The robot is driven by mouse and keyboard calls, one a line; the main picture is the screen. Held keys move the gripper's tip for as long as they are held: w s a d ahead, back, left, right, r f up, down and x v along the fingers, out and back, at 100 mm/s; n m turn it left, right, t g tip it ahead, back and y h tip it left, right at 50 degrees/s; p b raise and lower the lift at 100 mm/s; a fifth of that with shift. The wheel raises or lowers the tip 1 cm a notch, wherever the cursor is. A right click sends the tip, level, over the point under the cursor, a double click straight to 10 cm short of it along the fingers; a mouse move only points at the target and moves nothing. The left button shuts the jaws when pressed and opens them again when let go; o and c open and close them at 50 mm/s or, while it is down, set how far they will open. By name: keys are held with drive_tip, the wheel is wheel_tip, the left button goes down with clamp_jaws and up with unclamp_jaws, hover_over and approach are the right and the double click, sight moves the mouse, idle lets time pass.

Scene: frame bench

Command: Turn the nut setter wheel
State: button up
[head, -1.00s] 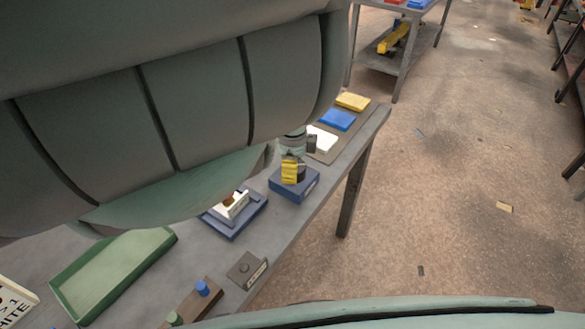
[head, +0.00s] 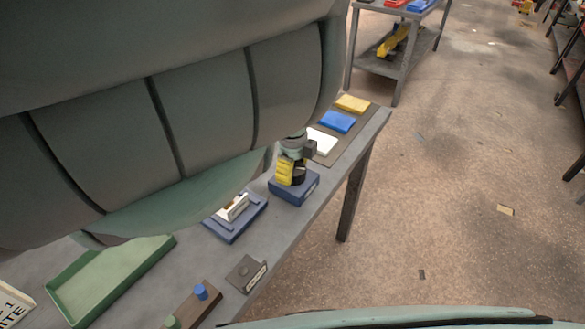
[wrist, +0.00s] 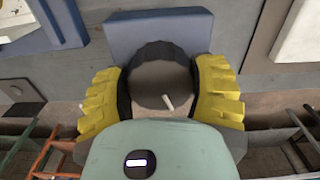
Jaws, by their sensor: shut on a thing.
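The nut setter wheel is a dark round knob with a pale pointer mark; in the wrist view the wheel (wrist: 160,78) sits between the two yellow fingers of my gripper (wrist: 163,92). The fingers touch it on both sides, so my gripper is shut on it. In the head view my gripper (head: 288,172) is over the blue base block (head: 294,188) near the bench's right edge, and the dark wheel (head: 299,176) shows beside a yellow finger. The blue base also shows behind the wheel in the wrist view (wrist: 125,30). My arm covers much of the head view.
The grey bench (head: 235,235) holds a blue fixture with a white block (head: 234,210), a green tray (head: 70,285), a brown block with pegs (head: 195,305) and a small dark labelled plate (head: 246,273). White, blue (head: 338,121) and yellow pads lie beyond.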

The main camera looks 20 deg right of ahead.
drive_tip(key=o, duration=1.2)
drive_tip(key=shift+r, duration=0.1)
wheel_tip(320, 180, up, 4)
drive_tip(key=shift+w+r, duration=0.1)
drive_tip(key=shift+r, duration=0.15)
drive_tip(key=shift+s+r, duration=0.3)
drive_tip(key=shift+r, duration=0.35)
drive_tip(key=shift+w+r, duration=0.15)
drive_tip(key=shift+r, duration=0.6)
drive_tip(key=shift+d, duration=0.1)
